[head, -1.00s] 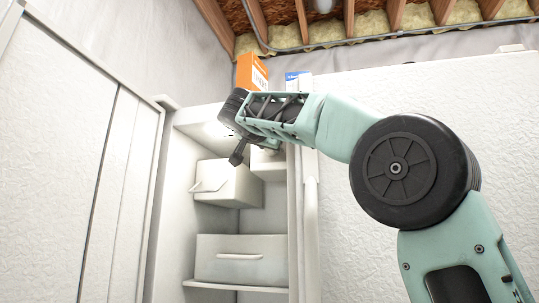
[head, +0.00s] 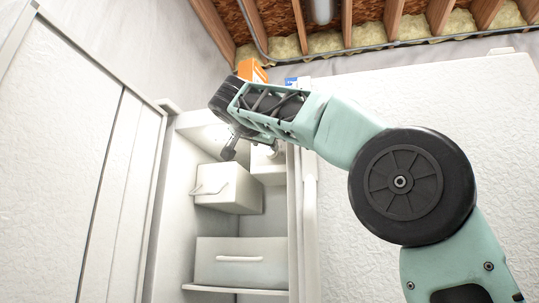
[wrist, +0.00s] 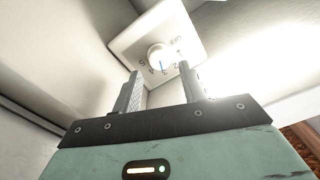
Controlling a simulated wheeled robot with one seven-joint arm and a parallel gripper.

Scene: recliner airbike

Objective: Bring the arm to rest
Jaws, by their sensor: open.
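My arm reaches up and left across the head view. My gripper (head: 232,152) is at the upper front of the open white cabinet (head: 172,215). In the wrist view my gripper (wrist: 159,88) is open, with its two fingers apart and nothing between them. Just beyond the fingertips is a white dial (wrist: 158,57) with a blue mark, on a white panel with numbers around it. The fingers look apart from the dial, but the exact gap is hard to tell.
Inside the cabinet are a white bin (head: 228,188) and a white drawer (head: 241,262) with a handle. An open white door (head: 75,170) stands at the left. An orange box (head: 252,70) and a blue-and-white box (head: 293,82) sit on top. Wooden beams (head: 300,22) run overhead.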

